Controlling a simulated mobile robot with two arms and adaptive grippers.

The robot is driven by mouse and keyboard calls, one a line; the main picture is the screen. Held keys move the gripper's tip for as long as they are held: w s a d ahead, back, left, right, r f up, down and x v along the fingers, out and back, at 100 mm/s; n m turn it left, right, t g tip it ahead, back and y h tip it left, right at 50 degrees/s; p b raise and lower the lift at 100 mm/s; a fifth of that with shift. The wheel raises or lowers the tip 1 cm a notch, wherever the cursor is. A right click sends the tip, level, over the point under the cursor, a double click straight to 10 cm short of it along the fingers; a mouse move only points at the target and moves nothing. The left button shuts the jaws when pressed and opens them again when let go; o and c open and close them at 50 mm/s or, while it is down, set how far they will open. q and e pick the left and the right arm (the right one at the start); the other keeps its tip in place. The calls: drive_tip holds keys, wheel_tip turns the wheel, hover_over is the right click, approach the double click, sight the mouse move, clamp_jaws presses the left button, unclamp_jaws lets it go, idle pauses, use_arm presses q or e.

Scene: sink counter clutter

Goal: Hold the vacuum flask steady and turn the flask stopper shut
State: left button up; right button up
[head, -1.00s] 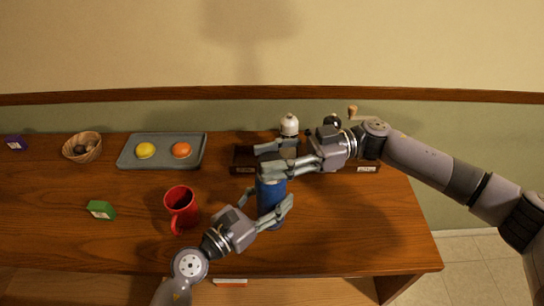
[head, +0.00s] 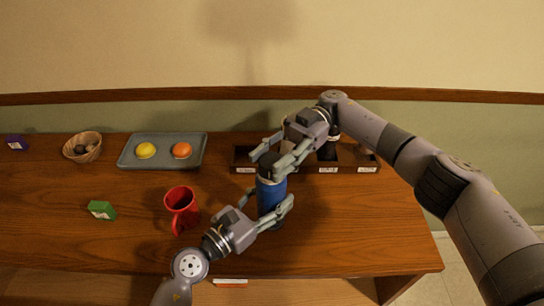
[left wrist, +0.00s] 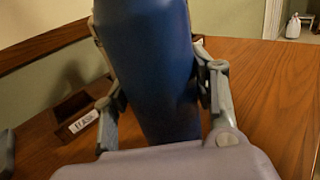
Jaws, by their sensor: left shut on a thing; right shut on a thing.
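The blue vacuum flask (head: 269,193) stands upright on the wooden counter. My left gripper (head: 270,201) is shut around its body from the front left; in the left wrist view the flask (left wrist: 158,75) sits between the two fingers (left wrist: 163,95). My right gripper (head: 269,166) is at the flask's top, its fingers closed on the stopper, which they mostly hide. I cannot tell how far the stopper is turned. The stopper is out of frame in the left wrist view.
A dark compartment box (head: 347,168) with labels lies behind. A grey tray (head: 127,160) holds a yellow and an orange item. A basket (head: 96,148) and a green box (head: 101,210) are farther left.

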sight(272, 158)
drive_tip(key=shift+f, duration=0.1)
idle(0.3)
drive_tip(key=o, duration=1.2)
wheel_tip(272, 158, up, 10)
drive_tip(key=shift+r, duration=0.1)
